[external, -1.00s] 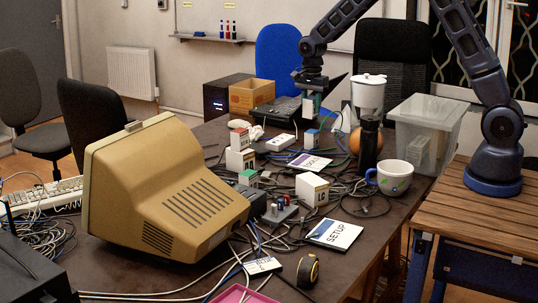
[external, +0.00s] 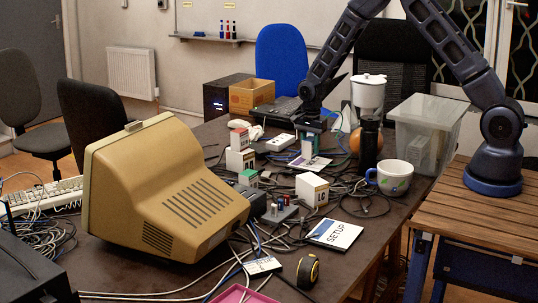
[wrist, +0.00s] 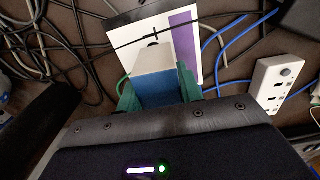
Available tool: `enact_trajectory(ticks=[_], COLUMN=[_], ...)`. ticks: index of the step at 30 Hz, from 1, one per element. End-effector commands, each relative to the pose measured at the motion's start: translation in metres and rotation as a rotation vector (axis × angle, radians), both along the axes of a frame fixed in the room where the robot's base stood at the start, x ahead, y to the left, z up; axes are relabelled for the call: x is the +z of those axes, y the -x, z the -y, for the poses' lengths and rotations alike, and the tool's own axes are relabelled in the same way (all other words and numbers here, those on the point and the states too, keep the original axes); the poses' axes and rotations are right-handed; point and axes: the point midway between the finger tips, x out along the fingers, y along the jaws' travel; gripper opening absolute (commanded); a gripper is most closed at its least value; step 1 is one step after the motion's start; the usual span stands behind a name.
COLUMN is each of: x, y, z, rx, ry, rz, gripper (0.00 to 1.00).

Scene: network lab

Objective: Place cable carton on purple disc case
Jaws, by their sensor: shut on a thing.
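The cable carton, a small white box (wrist: 157,60) with a blue face, sits between the green fingers of my gripper (wrist: 158,84) in the wrist view. In the external view my gripper (external: 311,126) points down, shut on the carton (external: 307,149). The purple disc case (wrist: 184,45) is a flat white case with a purple band, lying beyond and partly behind the carton in the wrist view. In the external view the case (external: 318,164) lies flat at the carton's foot. I cannot tell whether carton and case touch.
Loose cables cover much of the table. A white power strip (wrist: 275,82) lies to the right in the wrist view. Several other cartons, including a white one (external: 312,188), stand nearby. A coffee grinder (external: 369,110), a mug (external: 393,178) and a clear bin (external: 425,135) stand to the right.

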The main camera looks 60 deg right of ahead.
Motion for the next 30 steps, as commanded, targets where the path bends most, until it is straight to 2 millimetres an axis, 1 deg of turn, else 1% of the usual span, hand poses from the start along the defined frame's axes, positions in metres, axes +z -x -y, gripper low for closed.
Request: enact_trajectory(ticks=[1, 4, 16, 17, 18, 20, 30], x=[-0.009, -0.019, -0.024, -0.024, -0.024, -0.024, -0.021], y=[0.0, 0.0, 0.0, 0.0, 0.0, 0.0, 0.0], z=[0.0, 0.0, 0.0, 0.0, 0.0, 0.0, 0.0], rx=[0.0, 0.0, 0.0, 0.0, 0.0, 0.0, 0.0], ry=[0.0, 0.001, 0.0, 0.0, 0.0, 0.0, 0.0], rz=[-0.002, -0.001, 0.0, 0.0, 0.0, 0.0, 0.001], gripper=[0.1, 0.1, 0.1, 0.4, 0.48, 0.58, 0.58])
